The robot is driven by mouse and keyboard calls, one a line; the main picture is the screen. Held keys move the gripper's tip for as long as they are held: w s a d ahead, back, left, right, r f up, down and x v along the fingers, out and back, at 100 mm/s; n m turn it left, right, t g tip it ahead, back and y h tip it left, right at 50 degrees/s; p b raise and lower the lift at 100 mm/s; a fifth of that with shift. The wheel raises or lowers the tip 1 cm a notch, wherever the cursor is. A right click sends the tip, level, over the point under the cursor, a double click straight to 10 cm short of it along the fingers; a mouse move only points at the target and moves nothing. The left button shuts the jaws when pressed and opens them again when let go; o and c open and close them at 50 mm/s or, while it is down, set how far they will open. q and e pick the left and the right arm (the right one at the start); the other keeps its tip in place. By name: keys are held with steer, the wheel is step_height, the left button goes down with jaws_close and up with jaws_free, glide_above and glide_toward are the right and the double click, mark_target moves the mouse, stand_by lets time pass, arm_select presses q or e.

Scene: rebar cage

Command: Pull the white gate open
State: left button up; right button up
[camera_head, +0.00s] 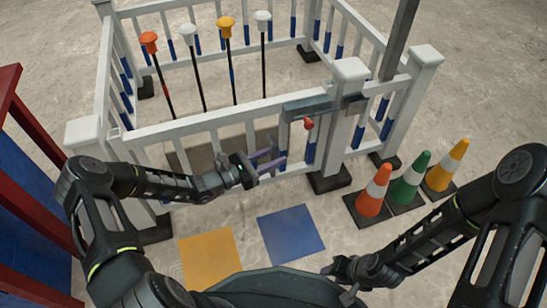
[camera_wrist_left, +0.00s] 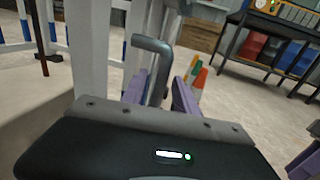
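The white gate (camera_head: 225,116) is the front side of a white railed pen with blue-banded bars in the head view. It appears closed against the white post (camera_head: 348,75). A grey metal latch plate (camera_head: 305,108) spans the gate's end and the post, with a red knob (camera_head: 308,123) by it. My left gripper (camera_head: 272,160) is in front of the gate, purple fingers apart. In the left wrist view, a bent grey bar handle (camera_wrist_left: 154,46) shows between the fingers (camera_wrist_left: 160,95); contact cannot be told. My right gripper (camera_head: 335,270) is low, away from the gate; its fingers are mostly hidden.
Orange (camera_head: 374,190), green (camera_head: 411,178) and yellow (camera_head: 446,165) cones stand right of the gate. Blue (camera_head: 290,234) and yellow (camera_head: 209,258) floor mats lie in front. Several capped rods, one red-capped (camera_head: 149,40), stand inside the pen. A red-blue frame (camera_head: 30,190) is at left.

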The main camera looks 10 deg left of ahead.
arm_select(q)
jaws_close()
stand_by(0.3)
stand_by(1.1)
